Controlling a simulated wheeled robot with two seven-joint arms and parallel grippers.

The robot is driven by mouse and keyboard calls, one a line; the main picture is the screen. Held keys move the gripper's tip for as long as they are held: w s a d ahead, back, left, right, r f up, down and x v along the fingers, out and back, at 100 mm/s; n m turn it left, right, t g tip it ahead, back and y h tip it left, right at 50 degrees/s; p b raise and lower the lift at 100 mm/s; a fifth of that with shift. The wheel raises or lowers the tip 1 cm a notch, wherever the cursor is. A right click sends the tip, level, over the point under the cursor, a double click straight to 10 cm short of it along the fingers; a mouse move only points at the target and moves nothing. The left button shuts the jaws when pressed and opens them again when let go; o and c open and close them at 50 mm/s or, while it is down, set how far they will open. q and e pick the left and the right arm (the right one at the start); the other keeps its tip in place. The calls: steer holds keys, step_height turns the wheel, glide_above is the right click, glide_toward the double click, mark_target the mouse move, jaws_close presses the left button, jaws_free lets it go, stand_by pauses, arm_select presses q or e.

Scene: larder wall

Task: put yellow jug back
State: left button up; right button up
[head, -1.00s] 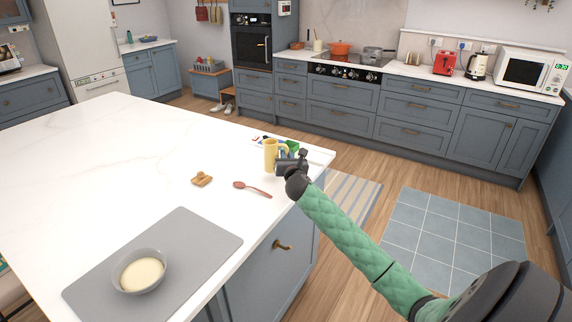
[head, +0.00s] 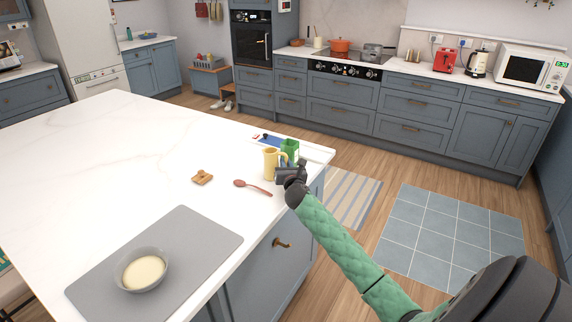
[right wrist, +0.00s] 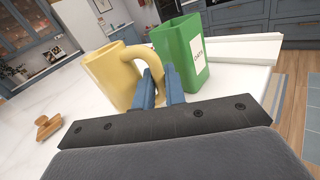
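The yellow jug (head: 270,164) is upright near the far right corner of the white island, at or just above the counter. In the right wrist view the jug (right wrist: 112,76) has its handle toward me. My right gripper (head: 288,171) is at the handle. Its two blue fingers (right wrist: 160,80) lie on either side of the handle's lower part, with a gap about as wide as the handle. A green box (head: 290,149) with a white label stands right beside the jug. It also shows in the right wrist view (right wrist: 184,58). My left gripper is out of view.
A red-brown spoon (head: 252,187) and a small wooden item (head: 202,178) lie on the island (head: 110,160). A grey mat (head: 205,240) bears a bowl (head: 141,271). A white and blue flat thing (head: 266,138) lies behind the jug. The island's left part is clear.

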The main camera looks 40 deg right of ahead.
steer(key=o, duration=0.4)
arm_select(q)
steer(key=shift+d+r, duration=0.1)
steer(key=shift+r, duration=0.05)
arm_select(e)
steer(key=shift+o, duration=0.2)
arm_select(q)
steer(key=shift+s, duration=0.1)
